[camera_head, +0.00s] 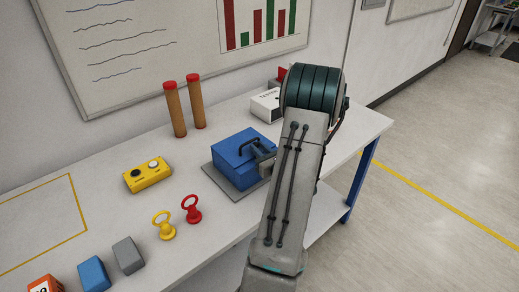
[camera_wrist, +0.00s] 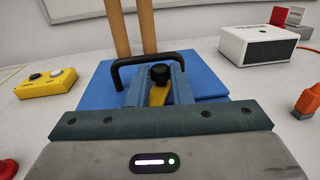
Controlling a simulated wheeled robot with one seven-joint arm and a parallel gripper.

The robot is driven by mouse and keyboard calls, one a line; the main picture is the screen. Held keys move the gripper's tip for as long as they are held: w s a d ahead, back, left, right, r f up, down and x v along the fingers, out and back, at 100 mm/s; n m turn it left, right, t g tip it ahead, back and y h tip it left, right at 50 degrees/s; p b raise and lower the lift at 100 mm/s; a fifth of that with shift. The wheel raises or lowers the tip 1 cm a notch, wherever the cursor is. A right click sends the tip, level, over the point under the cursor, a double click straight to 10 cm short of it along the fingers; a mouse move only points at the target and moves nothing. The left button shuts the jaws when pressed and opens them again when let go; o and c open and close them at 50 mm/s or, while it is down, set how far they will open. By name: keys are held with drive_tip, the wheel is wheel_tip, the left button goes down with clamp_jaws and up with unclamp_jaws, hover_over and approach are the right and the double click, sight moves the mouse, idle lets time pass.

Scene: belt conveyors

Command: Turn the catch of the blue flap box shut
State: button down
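The blue flap box (camera_head: 233,158) stands on a grey plate on the white table, with its lid down. In the wrist view the blue box (camera_wrist: 205,78) fills the middle, with a black bar handle (camera_wrist: 122,66) on it. A yellow catch (camera_wrist: 158,94) with a black knob (camera_wrist: 160,74) shows between the two fingers of my gripper (camera_wrist: 161,78). The fingers stand apart around the catch, with some gap visible; contact is unclear. The catch's lower end is hidden by my gripper. In the head view my arm covers the box's right side.
Two brown posts (camera_head: 175,110) are behind. A white device (camera_wrist: 257,46) is at the back right. Several blocks lie front left.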

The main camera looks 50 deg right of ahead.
drive_tip(key=shift+n+y+b, duration=0.55)
drive_tip(key=shift+n+y, duration=0.15)
drive_tip(key=shift+y, duration=0.4)
drive_tip(key=c, duration=1.3)
unclamp_jaws()
drive_tip(key=s+a+b, duration=0.1)
drive_tip(key=s+b, duration=0.2)
drive_tip(key=s, duration=1)
drive_tip(key=shift+s+a, duration=0.2)
drive_tip(key=shift+s, duration=0.15)
